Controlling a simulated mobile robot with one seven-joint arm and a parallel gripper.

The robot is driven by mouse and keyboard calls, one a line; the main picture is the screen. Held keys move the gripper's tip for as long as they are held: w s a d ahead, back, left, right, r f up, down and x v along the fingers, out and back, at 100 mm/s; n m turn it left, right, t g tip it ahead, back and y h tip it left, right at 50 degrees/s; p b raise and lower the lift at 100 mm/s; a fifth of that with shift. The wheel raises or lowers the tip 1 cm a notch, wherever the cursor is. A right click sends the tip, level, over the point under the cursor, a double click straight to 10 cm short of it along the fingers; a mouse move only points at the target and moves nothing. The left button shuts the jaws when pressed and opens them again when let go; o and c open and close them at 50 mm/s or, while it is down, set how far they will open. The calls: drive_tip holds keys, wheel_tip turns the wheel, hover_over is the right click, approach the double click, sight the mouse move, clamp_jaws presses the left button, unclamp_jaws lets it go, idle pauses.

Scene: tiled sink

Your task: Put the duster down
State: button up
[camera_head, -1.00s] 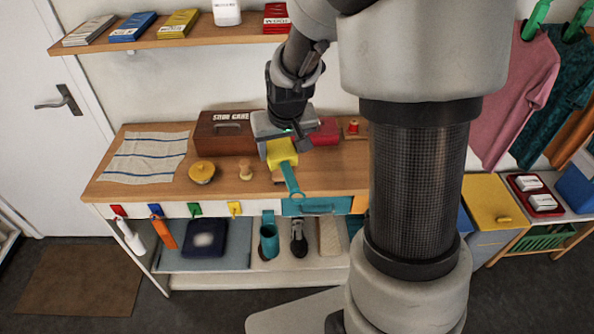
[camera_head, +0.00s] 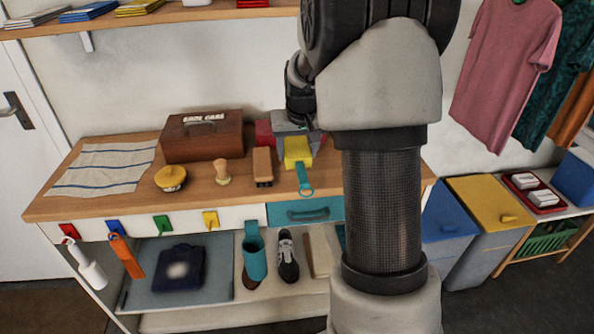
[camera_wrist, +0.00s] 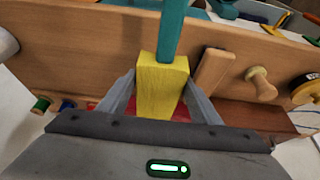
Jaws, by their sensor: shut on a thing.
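The duster has a yellow block head (camera_head: 298,151) and a teal handle (camera_head: 304,178). My gripper (camera_head: 297,139) is shut on the yellow head, over the right part of the wooden bench top (camera_head: 225,200). The handle points toward the bench's front edge, above the teal drawer. In the wrist view the yellow head (camera_wrist: 162,88) sits between the two fingers, and the teal handle (camera_wrist: 172,30) runs away from it. I cannot tell whether the duster touches the bench top.
A wooden brush (camera_head: 263,166) lies just left of the duster, with a small knobbed brush (camera_head: 222,172) and a yellow tin (camera_head: 171,178) further left. The brown shoe care box (camera_head: 203,137) and a red object (camera_head: 264,132) stand behind. A striped cloth (camera_head: 103,167) covers the left end.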

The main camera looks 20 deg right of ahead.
sight(297, 166)
drive_tip(key=shift+f+b, duration=0.4)
drive_tip(key=shift+f, duration=2.15)
drive_tip(key=shift+f, duration=0.2)
drive_tip(key=o, duration=1.2)
drive_tip(key=shift+r, duration=0.1)
